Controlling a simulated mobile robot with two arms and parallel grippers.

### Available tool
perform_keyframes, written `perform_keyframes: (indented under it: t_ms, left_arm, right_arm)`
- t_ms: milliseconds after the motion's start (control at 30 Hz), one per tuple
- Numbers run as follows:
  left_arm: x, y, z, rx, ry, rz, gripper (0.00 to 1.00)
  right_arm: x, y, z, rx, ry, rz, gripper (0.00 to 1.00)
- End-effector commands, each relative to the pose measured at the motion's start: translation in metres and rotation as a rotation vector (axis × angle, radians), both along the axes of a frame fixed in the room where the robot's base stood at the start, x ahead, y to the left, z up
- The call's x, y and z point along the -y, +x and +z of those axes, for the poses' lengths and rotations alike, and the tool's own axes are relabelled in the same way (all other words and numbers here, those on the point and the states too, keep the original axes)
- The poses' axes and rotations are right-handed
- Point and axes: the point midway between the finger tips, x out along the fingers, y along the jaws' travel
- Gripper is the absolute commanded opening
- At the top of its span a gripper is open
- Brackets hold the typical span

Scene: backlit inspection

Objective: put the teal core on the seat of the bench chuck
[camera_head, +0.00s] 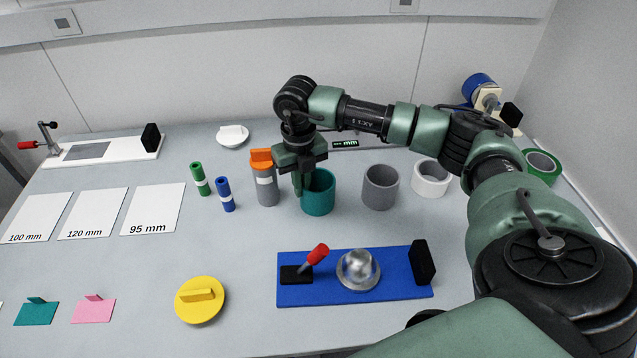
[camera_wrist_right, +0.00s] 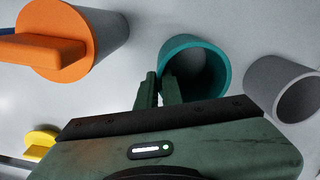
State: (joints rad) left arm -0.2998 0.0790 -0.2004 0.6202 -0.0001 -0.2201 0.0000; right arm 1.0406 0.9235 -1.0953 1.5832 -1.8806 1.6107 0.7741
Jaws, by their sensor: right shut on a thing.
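The teal core (camera_head: 319,194) is an open, hollow cylinder standing upright on the table near the middle. It also shows in the right wrist view (camera_wrist_right: 222,70). My right gripper (camera_head: 299,188) reaches down at its left side and is shut on its wall, one finger inside and one outside in the right wrist view (camera_wrist_right: 160,82). A blue plate (camera_head: 318,293) at the front carries a red-handled lever (camera_head: 318,254), a silver dome (camera_head: 358,270) and a black block (camera_head: 422,262). It looks like the bench chuck, with the dome as its seat. My left gripper is not in view.
An orange-topped grey cylinder (camera_head: 267,186) stands close left of the core. A grey ring (camera_head: 380,187) and a white ring (camera_head: 431,178) stand to the right. A yellow lidded disc (camera_head: 201,306) lies front left. Table between core and blue plate is clear.

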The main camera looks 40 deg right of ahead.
Motion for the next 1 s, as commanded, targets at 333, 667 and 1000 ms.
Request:
perform_keyframes:
  t_ms: [333,667,1000]
  left_arm:
    - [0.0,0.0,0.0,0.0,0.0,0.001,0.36]
    - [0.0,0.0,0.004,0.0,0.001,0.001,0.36]
    - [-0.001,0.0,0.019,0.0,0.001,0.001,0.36]
  right_arm:
    - [0.0,0.0,-0.001,-0.001,0.0,0.001,0.0]
    - [0.0,0.0,0.005,0.0,0.001,0.001,0.0]
    - [0.0,0.0,0.027,0.001,0.001,0.0,0.0]
